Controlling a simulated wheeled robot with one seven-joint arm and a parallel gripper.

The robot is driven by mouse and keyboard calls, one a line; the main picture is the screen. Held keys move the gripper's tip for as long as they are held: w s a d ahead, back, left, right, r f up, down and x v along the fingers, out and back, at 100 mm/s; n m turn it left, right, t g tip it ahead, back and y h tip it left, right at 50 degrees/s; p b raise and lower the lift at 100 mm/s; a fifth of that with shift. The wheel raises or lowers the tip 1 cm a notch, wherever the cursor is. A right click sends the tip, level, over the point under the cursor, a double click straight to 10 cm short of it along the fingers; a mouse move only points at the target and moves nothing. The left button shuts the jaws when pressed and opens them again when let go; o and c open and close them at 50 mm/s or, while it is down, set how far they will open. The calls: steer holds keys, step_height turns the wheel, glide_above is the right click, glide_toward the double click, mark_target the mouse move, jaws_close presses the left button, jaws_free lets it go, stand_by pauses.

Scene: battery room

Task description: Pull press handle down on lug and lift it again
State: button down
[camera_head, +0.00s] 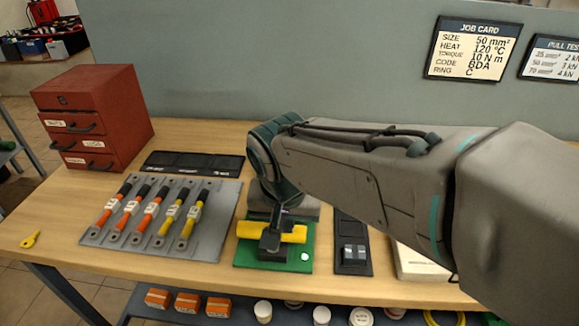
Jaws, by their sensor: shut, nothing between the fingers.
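The press sits on a green base (308,258) near the front of the bench, with a grey block at its back. Its yellow bar (293,234) lies roughly level across the base. My arm reaches in from the right and bends down at the wrist over the press. My gripper (270,241) is a small dark shape in front of the middle of the yellow bar. It is shut and holds nothing; whether it touches the bar I cannot tell. My arm hides part of the press's back. I cannot make out a lug in the press.
A grey board (212,238) with several orange and yellow cables lies left of the press. A red drawer cabinet (128,105) stands at the back left. A black tray (352,267) lies right of the press. A yellow lug (31,239) lies at the front left.

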steer(key=shift+s+d+f, duration=0.1)
steer(key=shift+s+f, duration=0.1)
steer(key=shift+f, duration=0.25)
steer(key=w+p+v, duration=0.1)
steer(key=p+v, duration=0.2)
steer(key=v, duration=1.1)
steer(key=shift+r+p, duration=0.35)
steer(key=shift+r, duration=0.15)
